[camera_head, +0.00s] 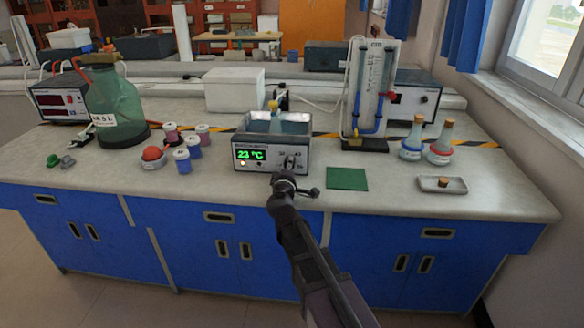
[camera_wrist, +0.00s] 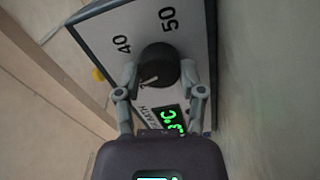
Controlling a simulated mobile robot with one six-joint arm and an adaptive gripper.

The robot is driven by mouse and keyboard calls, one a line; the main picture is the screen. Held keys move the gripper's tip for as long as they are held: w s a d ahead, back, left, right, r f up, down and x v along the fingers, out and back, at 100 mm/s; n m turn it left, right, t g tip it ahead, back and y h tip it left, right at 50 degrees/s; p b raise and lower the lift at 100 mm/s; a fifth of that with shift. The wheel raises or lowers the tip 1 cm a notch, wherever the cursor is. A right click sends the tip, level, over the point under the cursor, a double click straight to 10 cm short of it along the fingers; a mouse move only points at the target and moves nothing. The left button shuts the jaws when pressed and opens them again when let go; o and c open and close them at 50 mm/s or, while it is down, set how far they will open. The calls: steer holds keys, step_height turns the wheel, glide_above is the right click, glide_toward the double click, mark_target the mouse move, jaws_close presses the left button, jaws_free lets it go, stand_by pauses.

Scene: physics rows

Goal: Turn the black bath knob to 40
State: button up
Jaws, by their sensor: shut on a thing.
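The water bath (camera_head: 271,124) stands on the bench, its front panel showing a green 23 °C display (camera_head: 250,155). Its black knob (camera_head: 290,162) sits right of the display; it also shows in the wrist view (camera_wrist: 158,62). My gripper (camera_wrist: 159,73) has a finger on each side of the knob and is shut on it; in the head view my gripper (camera_head: 285,178) is just in front of the panel. A pale mark on the knob points lower left in the wrist view.
A green mat (camera_head: 347,179) lies right of the bath. Several small jars (camera_head: 182,160) and a green bottle (camera_head: 115,110) stand to its left. A glass column stand (camera_head: 370,100), two flasks (camera_head: 413,140) and a small tray (camera_head: 443,185) are to the right.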

steer(key=shift+w, duration=0.15)
steer(key=o, duration=1.1)
steer(key=shift+o, duration=0.2)
steer(key=shift+s, duration=0.2)
steer(key=s, duration=1.1)
steer(key=shift+s+a, duration=0.2)
steer(key=shift+s, duration=0.2)
